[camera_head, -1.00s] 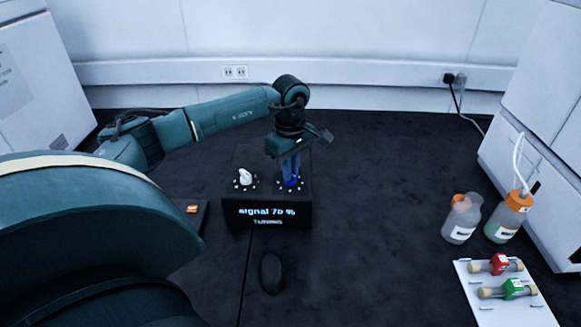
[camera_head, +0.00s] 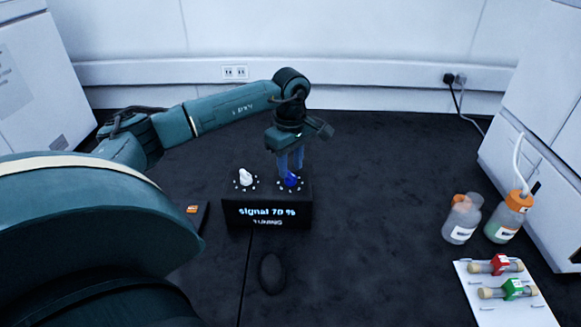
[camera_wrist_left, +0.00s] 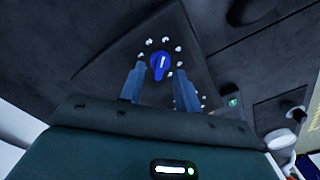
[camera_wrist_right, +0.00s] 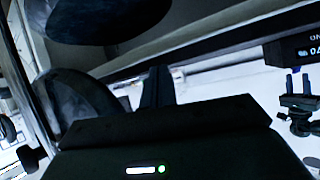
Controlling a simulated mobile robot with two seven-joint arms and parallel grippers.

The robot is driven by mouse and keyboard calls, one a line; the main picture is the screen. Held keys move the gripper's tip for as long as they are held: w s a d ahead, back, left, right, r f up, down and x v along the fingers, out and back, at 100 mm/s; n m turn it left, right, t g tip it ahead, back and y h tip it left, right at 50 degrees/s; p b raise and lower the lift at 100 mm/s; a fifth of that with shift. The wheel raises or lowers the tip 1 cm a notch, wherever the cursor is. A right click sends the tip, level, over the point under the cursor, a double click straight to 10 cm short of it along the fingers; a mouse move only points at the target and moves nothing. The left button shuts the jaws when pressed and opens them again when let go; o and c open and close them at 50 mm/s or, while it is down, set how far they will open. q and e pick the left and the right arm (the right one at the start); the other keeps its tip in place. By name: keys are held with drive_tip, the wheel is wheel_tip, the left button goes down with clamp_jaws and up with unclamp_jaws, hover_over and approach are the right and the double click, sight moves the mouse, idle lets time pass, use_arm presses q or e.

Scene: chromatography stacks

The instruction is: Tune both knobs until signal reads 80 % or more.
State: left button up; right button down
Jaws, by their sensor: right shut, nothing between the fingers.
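The black tuning box (camera_head: 266,192) stands on the dark bench, its front display reading "signal 70 %" with smaller blurred text below. The white knob (camera_head: 245,177) is on the left of its top, and the blue knob (camera_head: 290,180) is on the right, each ringed by white dots. My left gripper (camera_head: 291,166) is above the blue knob, its fingers apart and empty. The left wrist view shows the blue knob (camera_wrist_left: 160,65) beyond and between the open fingertips, clear of them. My right gripper (camera_wrist_right: 158,75) shows in the right wrist view, its fingers together and empty, away from the knobs.
A black mouse (camera_head: 271,273) lies in front of the box. At right stand two bottles with orange tops (camera_head: 462,218) (camera_head: 508,216) and a white tray (camera_head: 487,316) with red and green clamped columns. The bench behind the box is clear.

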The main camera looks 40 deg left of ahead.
sight(291, 173)
use_arm(q)
wheel_tip(291, 173, up, 12)
drive_tip(key=shift+f, duration=0.15)
idle(0.7)
